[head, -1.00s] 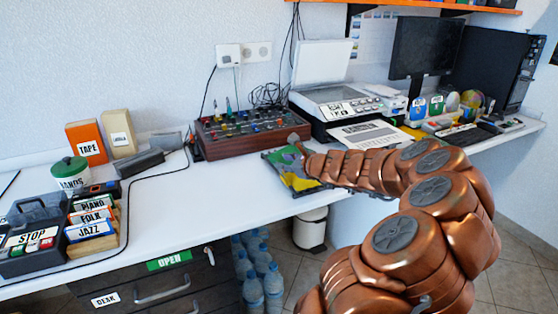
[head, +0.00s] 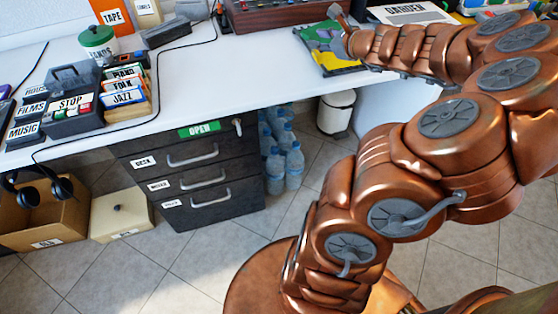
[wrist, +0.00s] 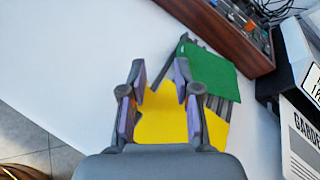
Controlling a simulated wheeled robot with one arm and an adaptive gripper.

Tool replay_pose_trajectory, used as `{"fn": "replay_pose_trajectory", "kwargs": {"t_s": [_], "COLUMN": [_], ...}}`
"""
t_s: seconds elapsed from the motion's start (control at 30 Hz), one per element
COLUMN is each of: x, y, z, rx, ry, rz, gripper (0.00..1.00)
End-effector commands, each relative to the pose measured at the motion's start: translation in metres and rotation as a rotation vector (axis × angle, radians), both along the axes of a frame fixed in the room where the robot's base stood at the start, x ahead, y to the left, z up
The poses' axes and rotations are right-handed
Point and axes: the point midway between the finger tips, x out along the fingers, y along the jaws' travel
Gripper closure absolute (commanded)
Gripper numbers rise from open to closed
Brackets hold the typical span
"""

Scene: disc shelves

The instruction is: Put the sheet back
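I cannot tell which the task means.
A brown control box (wrist: 215,25) stands behind the coloured piece. The white desk (head: 225,75) is clear to its left. Below are dark drawers (head: 190,170) and a white bin (head: 336,110).

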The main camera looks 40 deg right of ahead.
Motion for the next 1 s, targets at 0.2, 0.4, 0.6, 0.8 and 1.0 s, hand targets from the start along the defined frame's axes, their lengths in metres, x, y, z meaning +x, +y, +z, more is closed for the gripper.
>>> {"fn": "replay_pose_trajectory", "kwargs": {"t_s": [0.2, 0.4, 0.6, 0.8, 1.0], "x": [0.033, -0.002, -0.083, -0.176, -0.246], "y": [0.158, 0.305, 0.391, 0.410, 0.384], "z": [0.014, -0.003, -0.034, -0.062, -0.072], "rx": [-0.286, -0.578, -0.843, -1.077, -1.238], "ry": [0.046, 0.094, 0.156, 0.256, 0.387], "rz": [0.477, 0.993, 1.485, 1.935, 2.270], "gripper": [0.69, 0.69, 0.69, 0.69, 0.69]}}
